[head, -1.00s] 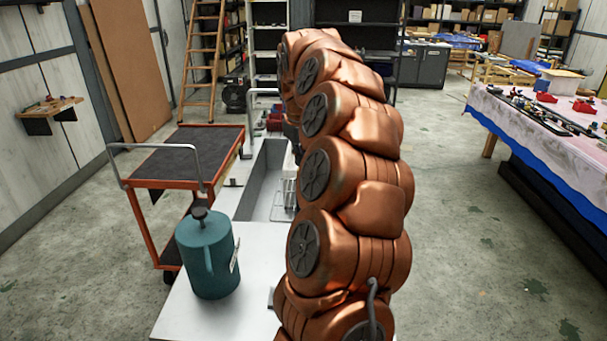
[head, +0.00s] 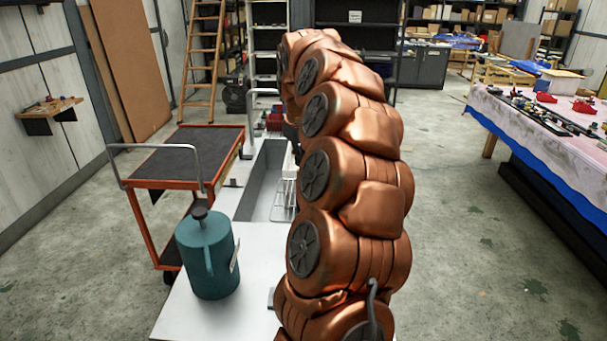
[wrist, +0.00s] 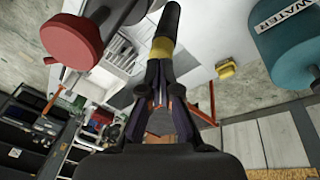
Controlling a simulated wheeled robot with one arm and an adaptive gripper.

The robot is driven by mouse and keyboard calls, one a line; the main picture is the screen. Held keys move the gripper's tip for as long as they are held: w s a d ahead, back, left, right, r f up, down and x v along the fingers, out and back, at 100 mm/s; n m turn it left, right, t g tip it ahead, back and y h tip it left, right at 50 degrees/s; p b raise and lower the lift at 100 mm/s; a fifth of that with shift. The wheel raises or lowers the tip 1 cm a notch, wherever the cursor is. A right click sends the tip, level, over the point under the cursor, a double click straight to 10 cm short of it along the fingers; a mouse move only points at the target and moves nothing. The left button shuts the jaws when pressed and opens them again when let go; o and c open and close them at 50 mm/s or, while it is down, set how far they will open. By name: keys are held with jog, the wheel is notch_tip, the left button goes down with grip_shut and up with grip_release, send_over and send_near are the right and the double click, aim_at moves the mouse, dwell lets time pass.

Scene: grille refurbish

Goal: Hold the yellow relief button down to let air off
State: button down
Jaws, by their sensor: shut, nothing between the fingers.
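In the wrist view my gripper (wrist: 158,75) is shut, and its fingertips meet right at a yellow part (wrist: 160,48). This part sits at the near end of a dark cylinder (wrist: 170,18). I cannot tell whether the fingertips touch or press the yellow part, or whether it is the relief button. A second, smaller yellow piece (wrist: 227,68) lies on the pale counter to the right. In the head view my own arm hides the gripper and whatever is at its tips.
A teal canister (head: 208,262) stands on the white counter (head: 225,317); its WATER label shows in the wrist view. A red round object (wrist: 72,35) is left of my gripper. A sink basin (head: 262,185) and an orange-framed cart (head: 160,183) are beyond.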

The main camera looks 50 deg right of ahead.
jog(key=shift+f+b, duration=0.7)
jog(key=shift+f, duration=0.3)
dwell(0.7)
jog(key=shift+r+p, duration=2.05)
jog(key=shift+r, duration=1.95)
